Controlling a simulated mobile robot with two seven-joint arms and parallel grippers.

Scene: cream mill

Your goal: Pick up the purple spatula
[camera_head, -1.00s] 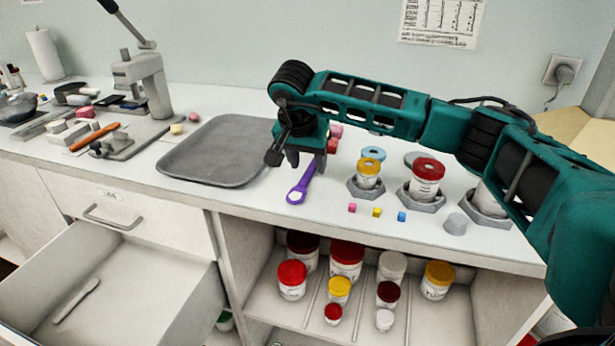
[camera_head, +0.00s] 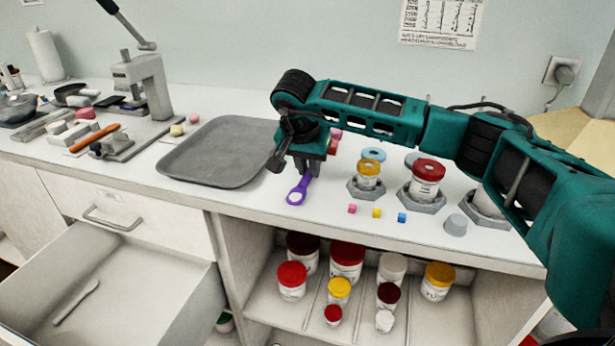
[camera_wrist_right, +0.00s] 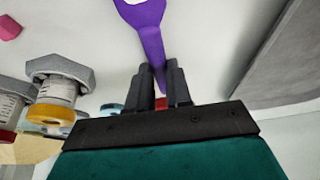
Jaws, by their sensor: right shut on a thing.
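The purple spatula (camera_head: 299,190) lies on the white counter just right of the grey tray, its ring-shaped end toward the counter's front edge. It also shows in the right wrist view (camera_wrist_right: 150,40), its handle running down between the fingers. My right gripper (camera_head: 305,168) is over the handle, with its fingers down at the counter. In the right wrist view its two fingers (camera_wrist_right: 161,85) are closed on the handle from both sides. The handle's far end is hidden by the gripper. My left gripper is not in view.
The grey tray (camera_head: 180,172) is close on the left. Jars in hexagonal holders (camera_head: 365,192) and small coloured cubes (camera_head: 376,213) stand to the right. An open drawer (camera_head: 150,268) and a shelf of jars are below. A lever press (camera_head: 145,80) stands at the back left.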

